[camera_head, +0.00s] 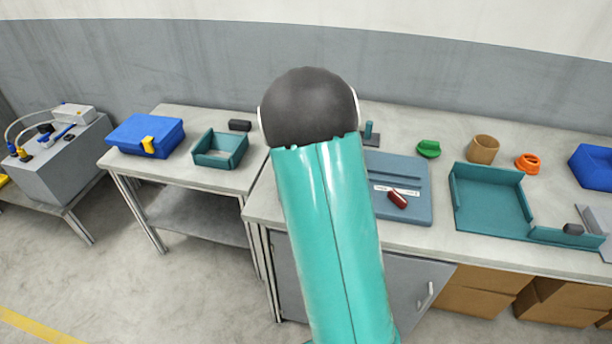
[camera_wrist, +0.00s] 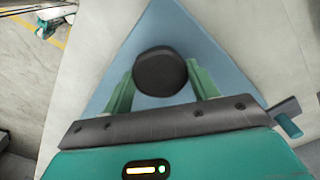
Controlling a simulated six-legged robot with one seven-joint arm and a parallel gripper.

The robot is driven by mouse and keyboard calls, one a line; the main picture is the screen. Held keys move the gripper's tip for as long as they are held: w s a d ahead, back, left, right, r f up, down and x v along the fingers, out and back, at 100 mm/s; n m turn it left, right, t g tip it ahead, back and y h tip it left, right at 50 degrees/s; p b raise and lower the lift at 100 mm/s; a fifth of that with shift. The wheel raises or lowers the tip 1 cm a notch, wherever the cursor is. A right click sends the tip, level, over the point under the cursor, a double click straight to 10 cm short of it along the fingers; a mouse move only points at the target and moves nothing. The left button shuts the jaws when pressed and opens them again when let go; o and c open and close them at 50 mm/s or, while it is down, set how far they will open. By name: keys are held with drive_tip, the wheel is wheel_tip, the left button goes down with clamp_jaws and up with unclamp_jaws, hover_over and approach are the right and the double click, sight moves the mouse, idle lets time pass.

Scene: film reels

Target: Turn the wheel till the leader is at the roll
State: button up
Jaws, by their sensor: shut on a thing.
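In the wrist view my gripper (camera_wrist: 162,85) has a green finger on each side of a dark round knob (camera_wrist: 160,72), seen from above. The jaws are shut on this knob, which looks like the wheel. It stands over a blue-grey board (camera_wrist: 200,42). In the head view my teal arm hides the gripper, the knob and the board's left part. The board (camera_head: 412,174) shows on the right of the arm. A white strip (camera_head: 383,188) with small dark marks lies on it, by a dark red piece (camera_head: 398,199). I cannot tell which part is the roll.
A teal post on a grey base (camera_head: 370,133) stands behind the board. A green piece (camera_head: 428,149), brown ring (camera_head: 483,149) and orange ring (camera_head: 527,163) stand at the back. A teal tray (camera_head: 490,205) is at right. A blue case (camera_head: 146,137) and teal bin (camera_head: 221,151) are on the left table.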

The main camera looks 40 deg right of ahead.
drive_tip(key=shift+m, duration=0.9)
drive_tip(key=o, duration=1)
drive_tip(key=shift+c, duration=0.2)
wheel_tip(320, 180, up, 14)
drive_tip(key=shift+a, duration=0.1)
